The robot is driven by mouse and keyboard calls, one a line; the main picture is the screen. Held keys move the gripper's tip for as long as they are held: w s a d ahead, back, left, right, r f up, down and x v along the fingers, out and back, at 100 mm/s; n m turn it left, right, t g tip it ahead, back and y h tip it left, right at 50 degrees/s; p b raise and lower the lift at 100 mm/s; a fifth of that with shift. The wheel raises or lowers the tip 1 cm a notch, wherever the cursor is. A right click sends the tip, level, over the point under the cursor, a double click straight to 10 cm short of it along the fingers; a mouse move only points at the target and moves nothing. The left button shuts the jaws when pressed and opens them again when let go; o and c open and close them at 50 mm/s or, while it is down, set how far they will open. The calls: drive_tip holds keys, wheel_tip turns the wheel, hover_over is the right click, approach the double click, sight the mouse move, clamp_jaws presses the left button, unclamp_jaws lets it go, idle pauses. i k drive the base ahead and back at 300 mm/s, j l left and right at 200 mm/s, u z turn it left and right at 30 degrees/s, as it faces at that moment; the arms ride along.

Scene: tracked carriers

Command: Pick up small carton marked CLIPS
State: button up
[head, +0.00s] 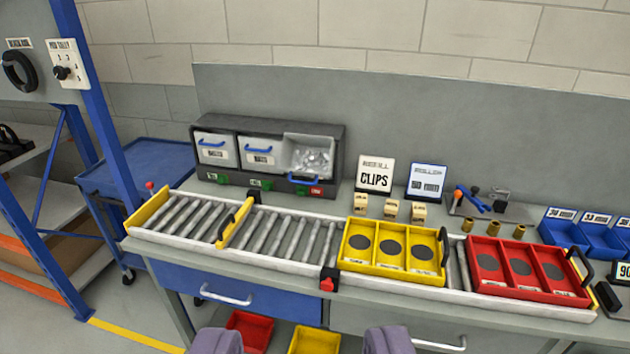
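A white upright panel marked CLIPS (375,175), with a dark edge and a smaller line above too blurred to read, stands at the back of the bench, right of centre. I cannot tell if it is a carton or a sign. Three small tan blocks stand in front of it and to its right: a left one (361,205), a middle one (391,209) and a right one (418,213). Their markings are too small to read. My gripper (302,341) shows two grey-purple fingers at the bottom edge, wide apart and empty, well short of the bench.
A roller track (290,238) runs along the bench, bearing a yellow tray (347,252) and a red tray (478,277) with dark discs. A grey drawer unit (335,135) stands behind. A panel (427,180), tools and blue bins (562,228) are right. A blue cart (150,160) is left.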

sight(419, 214)
drive_tip(key=i+l+z, duration=0.25)
drive_tip(key=i+z, duration=0.2)
drive_tip(key=i, duration=0.65)
drive_tip(key=i+j+z, duration=0.1)
drive_tip(key=i+z, duration=0.35)
drive_tip(key=i, duration=0.65)
